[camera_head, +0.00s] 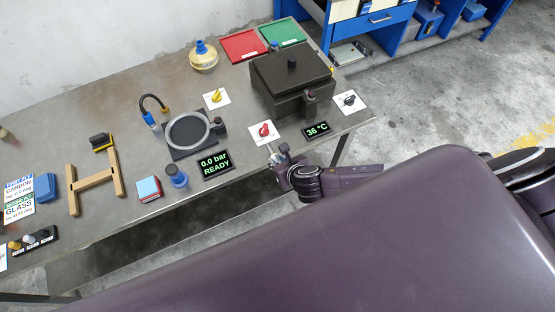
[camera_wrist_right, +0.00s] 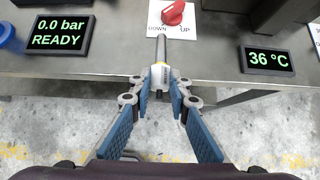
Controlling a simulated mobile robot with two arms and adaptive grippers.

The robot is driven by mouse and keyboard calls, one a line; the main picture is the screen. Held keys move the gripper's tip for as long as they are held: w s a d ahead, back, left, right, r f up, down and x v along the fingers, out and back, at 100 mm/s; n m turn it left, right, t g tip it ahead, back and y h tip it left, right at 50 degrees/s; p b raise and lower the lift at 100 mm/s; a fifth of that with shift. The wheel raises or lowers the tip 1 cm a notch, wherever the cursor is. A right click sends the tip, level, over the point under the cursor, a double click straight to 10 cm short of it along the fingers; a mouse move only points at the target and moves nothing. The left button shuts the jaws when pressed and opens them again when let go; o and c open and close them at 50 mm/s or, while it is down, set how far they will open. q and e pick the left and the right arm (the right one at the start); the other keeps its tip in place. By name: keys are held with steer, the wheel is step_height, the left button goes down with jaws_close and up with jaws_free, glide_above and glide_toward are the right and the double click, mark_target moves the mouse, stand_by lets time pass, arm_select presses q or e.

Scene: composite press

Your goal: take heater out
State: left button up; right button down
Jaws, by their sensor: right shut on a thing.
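My right gripper (camera_head: 281,158) is shut on a slim grey metal rod (camera_wrist_right: 160,50) with a white and yellow collar, which looks like the heater. In the right wrist view the blue-padded fingers (camera_wrist_right: 160,88) close around the collar, and the rod points toward the bench. The gripper is just off the bench's front edge, near the red knob (camera_head: 264,131). The knob's UP/DOWN plate also shows in the right wrist view (camera_wrist_right: 173,14). The dark press block (camera_head: 292,77) with a top knob stands behind it. My left gripper is not in view.
A 36 °C display (camera_head: 316,130) and a 0.0 bar READY display (camera_head: 216,164) flank the red knob. A round ringed plate (camera_head: 187,132), a yellow knob (camera_head: 216,96) and red and green trays (camera_head: 245,45) are on the bench (camera_head: 115,118). Free floor lies in front.

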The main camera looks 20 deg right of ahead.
steer(key=shift+f, duration=0.15)
steer(key=shift+f+b, duration=0.55)
steer(key=shift+f, duration=0.3)
steer(key=c, duration=1.7)
jaws_free()
steer(key=shift+c, duration=0.2)
steer(key=v, duration=1.2)
steer(key=shift+a+f, duration=0.1)
